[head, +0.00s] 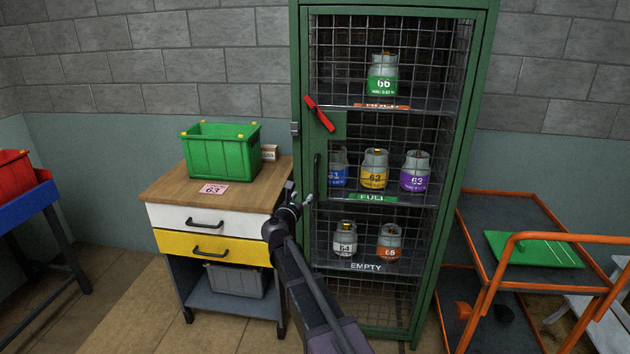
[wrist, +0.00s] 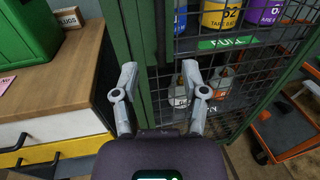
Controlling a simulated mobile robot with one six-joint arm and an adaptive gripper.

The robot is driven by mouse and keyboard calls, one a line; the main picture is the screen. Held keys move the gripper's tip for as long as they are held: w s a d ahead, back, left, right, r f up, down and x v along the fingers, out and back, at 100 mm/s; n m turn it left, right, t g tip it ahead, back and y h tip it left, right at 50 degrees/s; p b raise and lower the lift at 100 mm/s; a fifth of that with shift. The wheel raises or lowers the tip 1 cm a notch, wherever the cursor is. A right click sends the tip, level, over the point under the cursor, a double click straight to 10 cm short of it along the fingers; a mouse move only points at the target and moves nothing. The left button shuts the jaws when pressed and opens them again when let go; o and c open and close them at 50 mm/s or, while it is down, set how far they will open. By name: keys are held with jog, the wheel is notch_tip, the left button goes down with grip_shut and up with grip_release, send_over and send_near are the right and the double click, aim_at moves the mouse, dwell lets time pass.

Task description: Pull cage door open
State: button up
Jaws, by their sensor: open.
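The green cage door (head: 333,236), a mesh panel in a green frame, looks shut on the tall cabinet. Its black vertical handle (head: 317,170) is at the door's left side, below a tilted red lever (head: 320,114). My gripper (head: 299,197) is open and empty, just left of and below the handle in the head view. In the wrist view my gripper (wrist: 160,77) has its two fingers spread in front of the green door frame. A dark vertical bar (wrist: 160,32), apparently the handle, shows beyond the fingertips. I cannot tell whether they touch the door.
Behind the mesh, shelves hold several numbered canisters (head: 374,170). A drawer cabinet (head: 170,190) with a green bin (head: 222,152) stands close left of my gripper. An orange-framed cart (head: 480,300) with a green board (head: 532,249) stands right of the cage.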

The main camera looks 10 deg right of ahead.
aim_at(315, 180)
jog(key=x, duration=1.3)
jog(key=shift+w+d, duration=0.1)
grip_shut()
